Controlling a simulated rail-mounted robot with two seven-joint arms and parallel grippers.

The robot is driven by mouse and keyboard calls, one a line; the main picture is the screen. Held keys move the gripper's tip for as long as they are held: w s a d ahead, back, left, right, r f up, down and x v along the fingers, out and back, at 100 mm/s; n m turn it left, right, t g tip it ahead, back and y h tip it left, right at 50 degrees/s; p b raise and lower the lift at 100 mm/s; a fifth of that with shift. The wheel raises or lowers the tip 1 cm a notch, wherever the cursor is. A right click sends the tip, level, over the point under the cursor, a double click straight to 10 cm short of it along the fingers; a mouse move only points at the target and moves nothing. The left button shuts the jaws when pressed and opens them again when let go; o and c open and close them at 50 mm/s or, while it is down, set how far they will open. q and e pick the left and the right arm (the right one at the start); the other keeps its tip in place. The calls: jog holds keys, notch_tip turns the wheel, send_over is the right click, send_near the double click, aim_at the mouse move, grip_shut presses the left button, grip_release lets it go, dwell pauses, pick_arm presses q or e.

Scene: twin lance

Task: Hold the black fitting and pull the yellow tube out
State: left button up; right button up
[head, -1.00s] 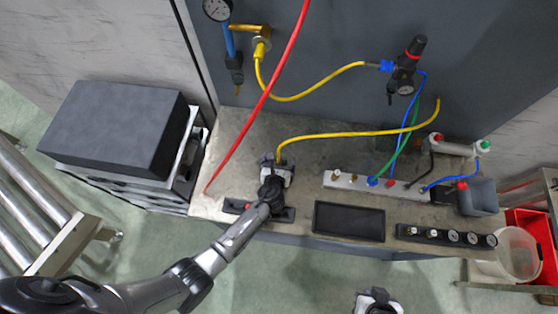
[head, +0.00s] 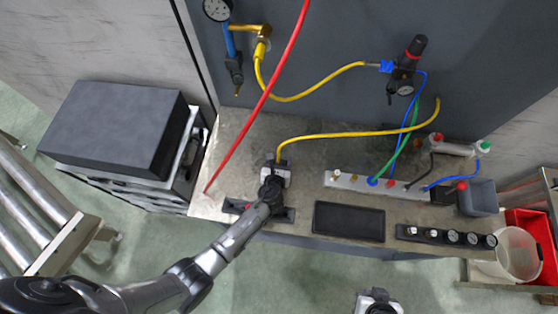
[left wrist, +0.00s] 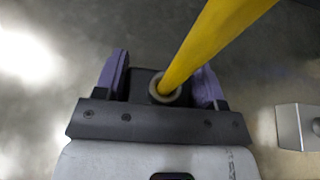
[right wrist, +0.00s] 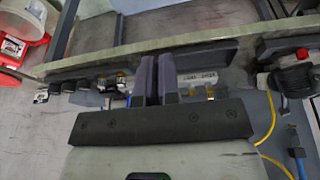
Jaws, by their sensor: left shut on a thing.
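The yellow tube (head: 345,134) arches over the bench from the right and ends at my left gripper (head: 277,165). In the left wrist view the yellow tube (left wrist: 205,45) runs into a pale ring on the black fitting (left wrist: 143,84). The black fitting sits between the purple fingers of my left gripper (left wrist: 163,85), which is shut on it. In the head view the gripper hides the fitting. My right gripper (right wrist: 157,80) is shut and empty. In the head view it shows low at the bottom edge (head: 378,298), in front of the bench and away from the tube.
A red hose (head: 262,100) crosses near my left gripper. A black tray (head: 349,222), a pale manifold (head: 350,182) with blue and green tubes, and a row of gauges (head: 450,236) lie to the right. A dark block (head: 110,125) stands left of the bench.

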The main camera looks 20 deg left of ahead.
jog(key=shift+o, duration=0.6)
jog(key=shift+w+a+f, duration=0.1)
jog(key=shift+w+a, duration=0.05)
jog(key=o, duration=0.4)
jog(key=w+a+f+m+y, duration=0.1)
jog(key=w+a, duration=0.1)
jog(key=w+a+f+m+y, duration=0.1)
jog(key=w+a, duration=0.1)
jog(key=w+a+f+y, duration=0.1)
jog(key=w+a, duration=0.1)
jog(key=a, duration=0.1)
jog(key=shift+w+a+f+m+g, duration=0.1)
jog(key=shift+w+f+m+g, duration=0.05)
jog(key=shift+w+m+g, duration=0.2)
jog(key=shift+c, duration=0.2)
jog(key=w+a+r+m+g+y, duration=0.25)
jog(key=w+a+m, duration=0.45)
jog(key=w+a, duration=0.5)
jog(key=w+a+r+m+g+y, duration=0.25)
jog(key=w+a+m, duration=0.55)
jog(key=w+a, duration=0.4)
jog(key=shift+y, duration=0.4)
jog(key=shift+x, duration=3.75)
jog(key=shift+s+d+f, duration=0.1)
jog(key=shift+s+d, duration=0.05)
jog(key=shift+s, duration=0.05)
jog(key=shift+c, duration=0.5)
grip_shut()
